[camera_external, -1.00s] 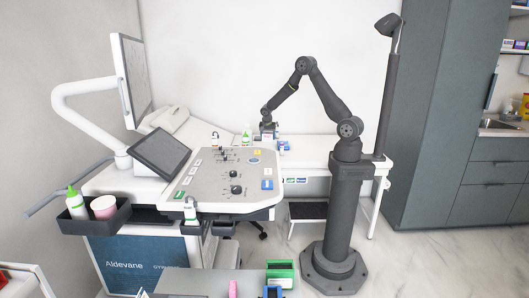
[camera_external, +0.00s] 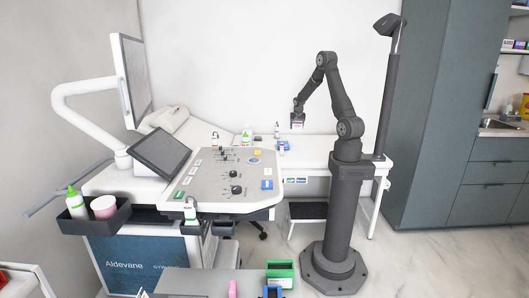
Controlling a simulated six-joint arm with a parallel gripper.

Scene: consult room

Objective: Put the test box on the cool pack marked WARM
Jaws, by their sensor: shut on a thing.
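My gripper (camera_external: 298,114) is shut on a small, mostly white box (camera_external: 297,123), which seems to be the test box. It is held in the air above the white table (camera_external: 320,150), clear of the tabletop. A small blue and white item (camera_external: 284,147) lies on the table below and left of my gripper. It may be a cool pack, but its marking is too small to read. I cannot tell which thing is marked WARM.
A small bottle (camera_external: 277,131) stands on the table left of the held box. A green-labelled bottle (camera_external: 247,133) stands further left. The ultrasound console (camera_external: 215,185) fills the left middle, with a blue item (camera_external: 267,184) on its panel. The table's right part looks clear.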

